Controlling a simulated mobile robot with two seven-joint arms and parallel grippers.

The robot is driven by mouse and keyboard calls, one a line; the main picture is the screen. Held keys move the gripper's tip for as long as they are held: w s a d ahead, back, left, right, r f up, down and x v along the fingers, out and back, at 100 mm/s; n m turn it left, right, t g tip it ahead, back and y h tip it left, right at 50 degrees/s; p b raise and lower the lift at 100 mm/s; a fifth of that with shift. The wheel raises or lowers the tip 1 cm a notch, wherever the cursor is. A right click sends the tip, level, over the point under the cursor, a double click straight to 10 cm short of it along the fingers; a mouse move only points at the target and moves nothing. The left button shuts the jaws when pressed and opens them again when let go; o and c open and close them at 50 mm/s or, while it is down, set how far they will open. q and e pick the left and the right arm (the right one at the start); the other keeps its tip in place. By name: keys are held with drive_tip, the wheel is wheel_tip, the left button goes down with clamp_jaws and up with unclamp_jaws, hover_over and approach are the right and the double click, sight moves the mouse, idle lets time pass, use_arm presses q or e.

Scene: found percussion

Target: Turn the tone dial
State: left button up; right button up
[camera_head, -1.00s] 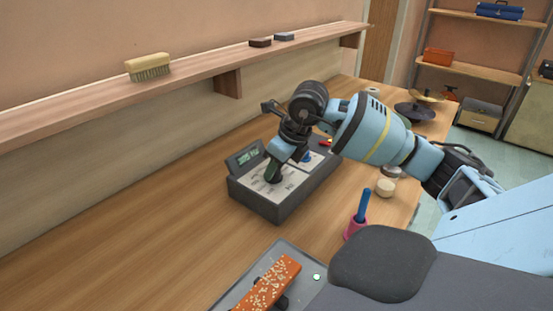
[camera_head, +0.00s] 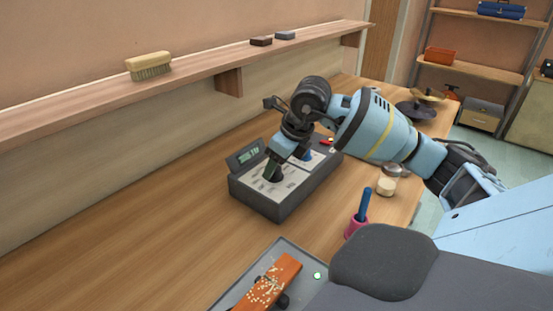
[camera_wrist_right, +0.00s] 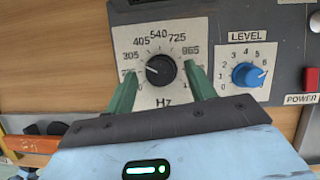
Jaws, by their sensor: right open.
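The tone dial (camera_wrist_right: 161,70) is a black knob with a white mark pointing left, on a pale "Hz" scale plate in the right wrist view. It belongs to a dark grey control box (camera_head: 262,206) on the bench. My right gripper (camera_wrist_right: 162,76) is open, with one green finger on each side of the dial; I cannot tell whether they touch it. In the head view, my right gripper (camera_head: 272,172) reaches down onto the box's top and hides the dial. The box's tilted display (camera_head: 250,154) is lit green. My left gripper is out of view.
A blue level knob (camera_wrist_right: 248,76) and red power switch (camera_wrist_right: 311,78) sit right of the dial. An orange plate (camera_head: 276,278) with pale grains lies near the front. A pink cup (camera_head: 355,228) and a jar (camera_head: 387,183) stand right of the box. The left bench is clear.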

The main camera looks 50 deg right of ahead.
drive_tip(key=v, duration=0.7)
idle(1.5)
